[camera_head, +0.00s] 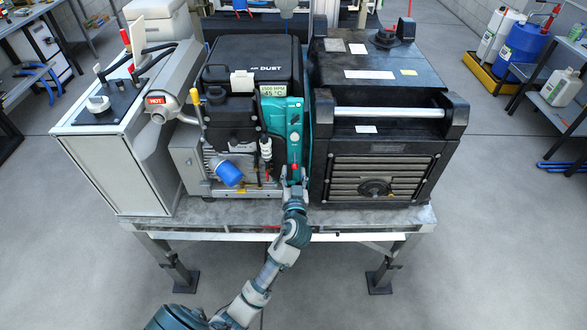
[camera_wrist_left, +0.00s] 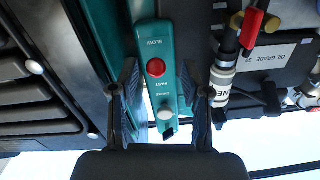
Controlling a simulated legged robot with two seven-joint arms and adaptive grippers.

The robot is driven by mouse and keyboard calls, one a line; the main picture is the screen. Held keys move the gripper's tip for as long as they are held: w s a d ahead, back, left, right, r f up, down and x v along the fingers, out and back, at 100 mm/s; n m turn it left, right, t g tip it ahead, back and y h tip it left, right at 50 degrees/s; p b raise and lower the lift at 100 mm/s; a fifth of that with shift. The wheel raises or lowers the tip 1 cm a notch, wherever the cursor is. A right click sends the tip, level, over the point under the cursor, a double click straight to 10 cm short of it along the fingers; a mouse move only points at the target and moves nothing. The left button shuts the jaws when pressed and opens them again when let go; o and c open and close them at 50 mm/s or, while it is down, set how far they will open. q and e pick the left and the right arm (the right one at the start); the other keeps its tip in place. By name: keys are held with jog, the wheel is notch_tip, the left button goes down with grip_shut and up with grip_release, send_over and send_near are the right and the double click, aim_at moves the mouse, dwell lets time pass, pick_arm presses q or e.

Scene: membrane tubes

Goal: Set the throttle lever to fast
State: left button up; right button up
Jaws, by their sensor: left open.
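The throttle lever shows as a red knob (camera_head: 294,166) low on the teal panel (camera_head: 294,120) of the middle engine. In the left wrist view the red knob (camera_wrist_left: 156,67) sits below the SLOW label, with FAST printed lower on the same strip. My left gripper (camera_head: 294,174) is at the lower end of the panel. In the left wrist view its fingers (camera_wrist_left: 160,72) are open, one on each side of the red knob, with gaps visible. Contact cannot be told. My right gripper is not in view.
A pale choke knob (camera_wrist_left: 166,114) sits below the red one in the wrist view. A blue oil filter (camera_head: 229,174) is left of my gripper. A black machine (camera_head: 385,130) stands close on the right. The bench (camera_head: 395,216) has a clear front strip.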

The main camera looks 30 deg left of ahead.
pick_arm(q)
jog(key=shift+w+a+r, duration=0.1)
jog(key=shift+w, duration=0.75)
jog(key=c, duration=0.4)
jog(key=shift+s+a, duration=0.1)
jog(key=shift+a, duration=0.05)
grip_shut()
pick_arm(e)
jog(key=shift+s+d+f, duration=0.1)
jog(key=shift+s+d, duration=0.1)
